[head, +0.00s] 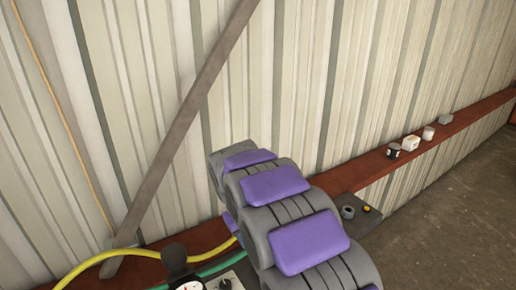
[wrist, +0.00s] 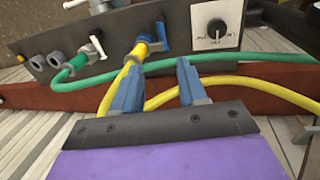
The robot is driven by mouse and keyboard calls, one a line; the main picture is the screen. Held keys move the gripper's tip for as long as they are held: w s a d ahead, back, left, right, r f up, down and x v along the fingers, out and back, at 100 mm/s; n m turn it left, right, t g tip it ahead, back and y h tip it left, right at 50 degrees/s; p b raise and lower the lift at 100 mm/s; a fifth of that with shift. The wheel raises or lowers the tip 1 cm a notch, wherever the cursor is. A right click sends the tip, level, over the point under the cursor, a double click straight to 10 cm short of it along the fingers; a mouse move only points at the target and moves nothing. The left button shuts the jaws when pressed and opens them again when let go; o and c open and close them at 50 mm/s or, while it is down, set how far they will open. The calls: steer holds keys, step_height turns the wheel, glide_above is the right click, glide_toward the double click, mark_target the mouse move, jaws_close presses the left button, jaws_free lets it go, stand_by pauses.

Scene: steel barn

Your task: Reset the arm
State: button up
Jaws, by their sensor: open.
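My gripper (wrist: 158,80) shows in the wrist view as two blue fingers spread apart, with nothing clamped between them. It faces a dark grey panel (wrist: 70,40) with hose fittings and a white dial plate (wrist: 216,24). A yellow hose (wrist: 250,88) and a green hose (wrist: 240,82) pass by the fingers; I cannot tell whether they touch. In the head view my grey and purple arm reaches toward the wall, and my fingers are hidden there.
A yellow hose (head: 105,255) arches at lower left. A red-brown ledge (head: 465,118) runs along the corrugated wall (head: 300,70). A black-and-white can (head: 394,151) and white containers (head: 410,143) stand on it. Floor (head: 440,220) at right is clear.

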steer(key=s+d+r+m+g, duration=0.15)
steer(key=s+d+r, duration=0.25)
steer(key=s+d, duration=0.4)
steer(key=s+d+m+y, duration=0.1)
steer(key=s+d, duration=0.4)
steer(key=s, duration=0.9)
steer(key=s+d+f+m+g, duration=0.1)
steer(key=s+d+m, duration=0.3)
steer(key=s, duration=1.1)
steer(key=shift+s+d+f+y, duration=0.2)
steer(key=shift+d+f+y, duration=0.1)
steer(key=shift+d+y, duration=0.15)
steer(key=shift+g, duration=0.25)
